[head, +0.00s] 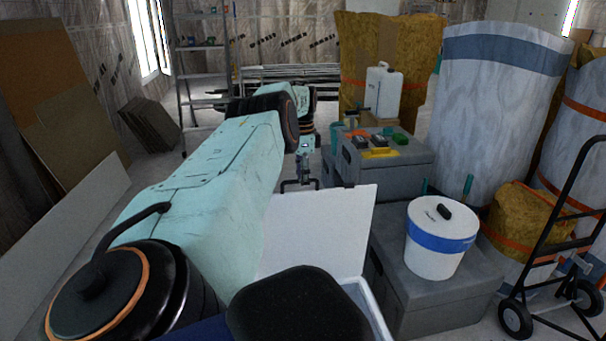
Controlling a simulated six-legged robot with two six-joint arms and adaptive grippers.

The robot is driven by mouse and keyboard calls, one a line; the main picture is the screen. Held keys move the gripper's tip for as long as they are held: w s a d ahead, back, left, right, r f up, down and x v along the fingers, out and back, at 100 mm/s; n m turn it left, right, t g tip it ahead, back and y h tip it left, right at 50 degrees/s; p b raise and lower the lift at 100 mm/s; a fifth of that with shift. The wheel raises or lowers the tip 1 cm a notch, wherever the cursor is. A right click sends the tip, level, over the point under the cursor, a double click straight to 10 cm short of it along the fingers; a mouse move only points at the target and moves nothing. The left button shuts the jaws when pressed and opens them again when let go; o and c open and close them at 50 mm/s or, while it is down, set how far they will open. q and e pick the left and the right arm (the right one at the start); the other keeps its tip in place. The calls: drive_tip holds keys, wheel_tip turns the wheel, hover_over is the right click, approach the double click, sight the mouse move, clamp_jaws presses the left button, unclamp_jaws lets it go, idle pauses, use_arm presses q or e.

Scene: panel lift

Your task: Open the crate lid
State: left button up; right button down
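The white crate lid (325,228) stands raised, its flat face toward me. A dark handle (287,185) is at its top edge. Part of the crate's pale rim (372,308) shows at the bottom, with the rest hidden behind my own dark and pale green arm parts. My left arm reaches forward from the lower left. My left gripper (304,178) is small in the head view, at the handle on the lid's top edge, and its fingers look closed on it. My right gripper is not in view.
Grey cases (440,285) stand right of the lid, with a white bucket (440,238) on one. A white canister (382,92) and small tools sit behind. A hand truck (562,240) and wrapped rolls stand at right. A ladder (205,75) and leaning boards are at left.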

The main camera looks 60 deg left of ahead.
use_arm(q)
drive_tip(key=shift+w+a+f, duration=0.15)
drive_tip(key=shift+a+f, duration=0.05)
drive_tip(key=shift+f, duration=0.05)
drive_tip(key=shift+d+r, duration=0.15)
drive_tip(key=shift+r, duration=0.6)
wheel_tip(320, 180, up, 9)
idle(0.3)
idle(0.5)
